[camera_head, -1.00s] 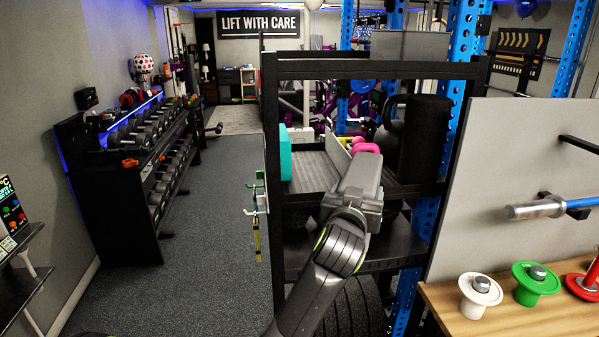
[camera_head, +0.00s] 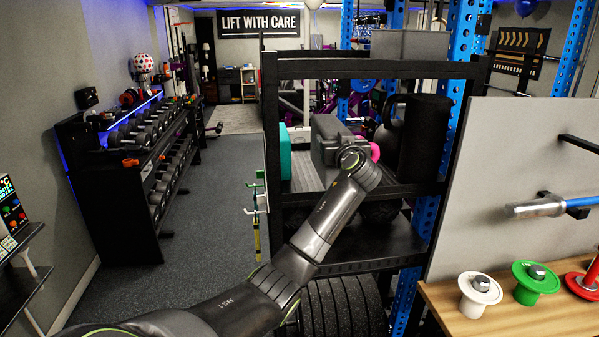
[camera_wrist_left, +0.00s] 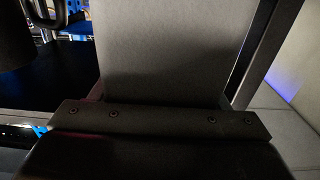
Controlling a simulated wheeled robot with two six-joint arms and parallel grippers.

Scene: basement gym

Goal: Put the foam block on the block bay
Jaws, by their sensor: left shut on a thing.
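My left gripper (camera_head: 328,138) reaches into the upper level of the black rack, its back toward the head camera. Its fingertips are hidden there. In the left wrist view a plain grey face, which looks like the foam block (camera_wrist_left: 175,50), fills the middle beyond a dark bar with screws. The gripper is shut on it. No label marks the block bay. My right gripper is out of view.
The rack's top bar (camera_head: 370,69) crosses above. A panel and wooden table (camera_head: 510,318) stand at right.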

